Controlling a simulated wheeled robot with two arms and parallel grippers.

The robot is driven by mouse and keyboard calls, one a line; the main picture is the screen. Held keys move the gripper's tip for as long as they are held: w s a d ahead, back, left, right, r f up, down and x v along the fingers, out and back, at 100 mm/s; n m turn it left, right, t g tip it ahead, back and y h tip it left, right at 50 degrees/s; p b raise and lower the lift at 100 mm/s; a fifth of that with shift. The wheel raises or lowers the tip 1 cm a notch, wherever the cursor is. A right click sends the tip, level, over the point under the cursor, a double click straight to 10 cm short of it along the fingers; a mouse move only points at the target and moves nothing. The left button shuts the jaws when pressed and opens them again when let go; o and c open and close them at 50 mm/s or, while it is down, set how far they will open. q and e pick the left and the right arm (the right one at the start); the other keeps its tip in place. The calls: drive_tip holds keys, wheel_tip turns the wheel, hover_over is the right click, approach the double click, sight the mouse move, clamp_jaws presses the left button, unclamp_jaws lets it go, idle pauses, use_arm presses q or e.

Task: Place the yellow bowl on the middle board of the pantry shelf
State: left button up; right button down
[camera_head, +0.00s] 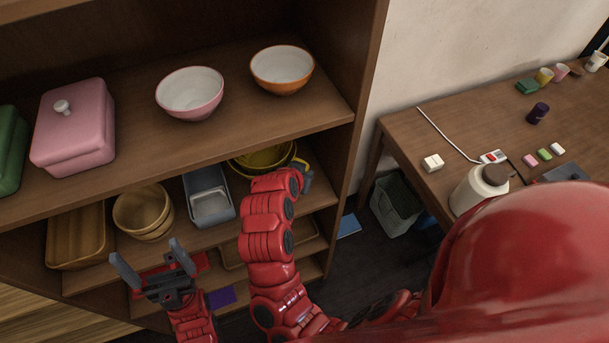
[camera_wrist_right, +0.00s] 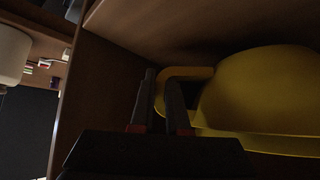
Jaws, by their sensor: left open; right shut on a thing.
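The yellow bowl (camera_head: 262,160) is inside the shelf bay below the top visible board, at the right end near the side wall. It looks roughly upright; its lower part is hidden by my right arm. In the right wrist view, the yellow bowl (camera_wrist_right: 255,95) fills the right side, with a handle-like loop at its edge. My right gripper (camera_head: 303,173) is shut on this loop; its fingers also show in the right wrist view (camera_wrist_right: 160,82). I cannot tell whether the bowl touches the middle board (camera_head: 185,232). My left gripper (camera_head: 150,256) is open and empty in front of the shelf.
On the same board stand a grey-blue bin (camera_head: 208,195), stacked wooden bowls (camera_head: 145,212) and a wooden tray (camera_head: 75,237). The board above (camera_head: 130,150) holds a pink box (camera_head: 75,125) and two bowls. A side table (camera_head: 460,130) and a grey waste bin (camera_head: 397,205) stand right.

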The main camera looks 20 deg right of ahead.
drive_tip(key=shift+f, duration=0.9)
drive_tip(key=shift+d+f+p, duration=0.1)
drive_tip(key=shift+f+p, duration=0.1)
drive_tip(key=shift+p, duration=0.25)
drive_tip(key=shift+w+f, duration=0.2)
drive_tip(key=shift+f, duration=0.2)
drive_tip(key=c, duration=0.9)
unclamp_jaws()
drive_tip(key=shift+r, duration=0.2)
